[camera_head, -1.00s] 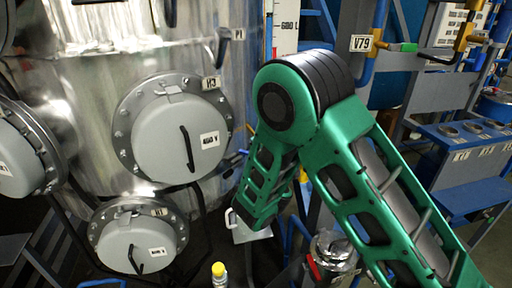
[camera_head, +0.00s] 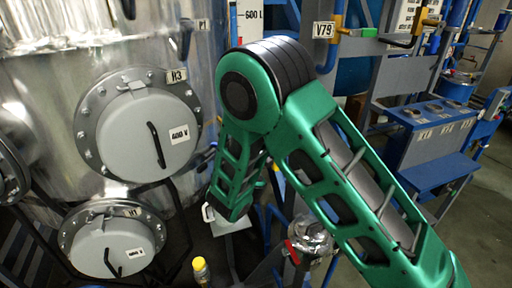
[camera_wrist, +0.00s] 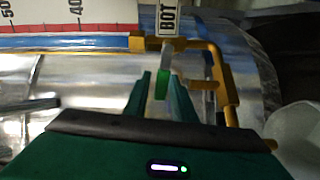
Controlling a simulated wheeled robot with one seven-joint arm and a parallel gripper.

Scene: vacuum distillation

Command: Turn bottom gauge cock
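In the wrist view, the bottom gauge cock shows as a pale lever with a green end (camera_wrist: 163,84), below a white tag reading "BOT" (camera_wrist: 168,20). It joins a yellow pipe (camera_wrist: 215,62) that bends down on the right. My gripper (camera_wrist: 161,92) has its two green fingers apart, one on each side of the green end. Narrow gaps seem to show beside it, but I cannot tell whether a finger touches it. In the head view, my green arm hides the gripper and the cock.
The gauge scale (camera_wrist: 60,18) with red marks runs along the upper left of the wrist view. A steel tank with round hatches (camera_head: 140,130) stands left. A yellow-capped bottle (camera_head: 200,270) and a metal vessel (camera_head: 312,240) stand low in front. Blue pipes and racks (camera_head: 430,140) are right.

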